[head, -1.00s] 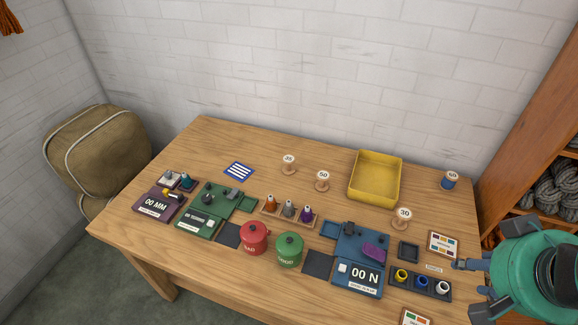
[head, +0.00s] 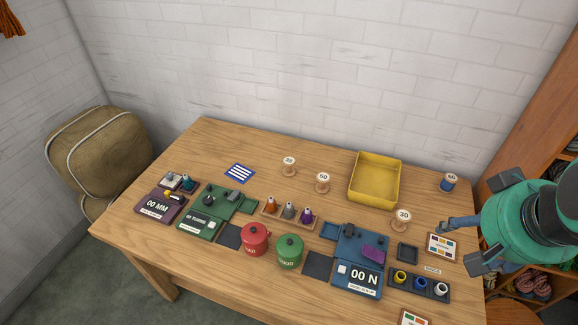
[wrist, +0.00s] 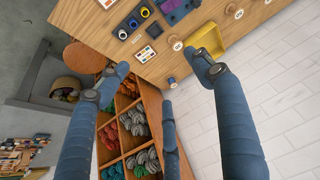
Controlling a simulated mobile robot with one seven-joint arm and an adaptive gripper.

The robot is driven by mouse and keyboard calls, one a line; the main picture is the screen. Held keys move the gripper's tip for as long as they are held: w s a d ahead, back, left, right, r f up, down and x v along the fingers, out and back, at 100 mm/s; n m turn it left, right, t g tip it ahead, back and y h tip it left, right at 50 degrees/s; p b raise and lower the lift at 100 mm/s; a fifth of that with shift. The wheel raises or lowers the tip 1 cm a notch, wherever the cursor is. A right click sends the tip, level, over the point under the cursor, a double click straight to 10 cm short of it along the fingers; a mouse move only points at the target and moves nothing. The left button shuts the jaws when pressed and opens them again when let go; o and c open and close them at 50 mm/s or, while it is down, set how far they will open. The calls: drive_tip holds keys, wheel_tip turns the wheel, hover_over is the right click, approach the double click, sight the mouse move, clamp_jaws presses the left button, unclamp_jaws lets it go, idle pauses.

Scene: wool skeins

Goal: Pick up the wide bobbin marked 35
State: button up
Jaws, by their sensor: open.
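The bobbin marked 35 (head: 289,167) stands upright on the wooden table toward the back, left of the bobbin marked 50 (head: 322,182). It is pale wood with a round white label; the digits are small. My gripper (head: 462,243) is open and empty at the table's right edge, far to the right of that bobbin. In the wrist view its blue fingers (wrist: 160,76) are spread, with nothing between them but the table edge and shelf behind. I cannot make out the 35 label in the wrist view.
A blue-wound bobbin (head: 450,182) is at the back right. Red (head: 255,239) and green (head: 289,251) pots and several devices fill the front. Clear wood surrounds the 35 bobbin.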

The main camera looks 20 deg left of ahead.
drive_tip(key=w+a+r+n+p, duration=0.15)
drive_tip(key=w+a, duration=0.25)
drive_tip(key=w, duration=0.4)
drive_tip(key=w+a+r+p, duration=0.2)
drive_tip(key=w+a, duration=0.2)
drive_tip(key=w, duration=0.4)
drive_tip(key=w+a+f+n+g+y+p, duration=0.1)
drive_tip(key=w+a+f+n+p, duration=0.2)
drive_tip(key=w+a, duration=0.95)
drive_tip(key=w+a+f+n+g+p, duration=0.1)
drive_tip(key=w+a+f+p, duration=0.2)
drive_tip(key=a+f, duration=0.9)
drive_tip(key=w+a+f+p, duration=0.4)
drive_tip(key=w+a+f, duration=0.5)
drive_tip(key=a, duration=0.7)
wheel_tip(320, 180, down, 4)
drive_tip(key=shift+w+a+r+n+g+y, duration=0.2)
drive_tip(key=shift+w+n+g+y, duration=0.1)
drive_tip(key=shift+n+g, duration=0.1)
drive_tip(key=shift+f, duration=0.15)
hover_over(290, 164)
drive_tip(key=shift+s+d+f+x, duration=0.15)
drive_tip(key=shift+s+x, duration=0.1)
drive_tip(key=shift+x, duration=1.05)
drive_tip(key=shift+s+d+f+x, duration=0.1)
drive_tip(key=shift+s+d+x, duration=0.15)
drive_tip(key=shift+x, duration=1.05)
drive_tip(key=shift+s+d+x, duration=0.1)
drive_tip(key=shift+s+x, duration=0.2)
drive_tip(key=shift+x, duration=1.05)
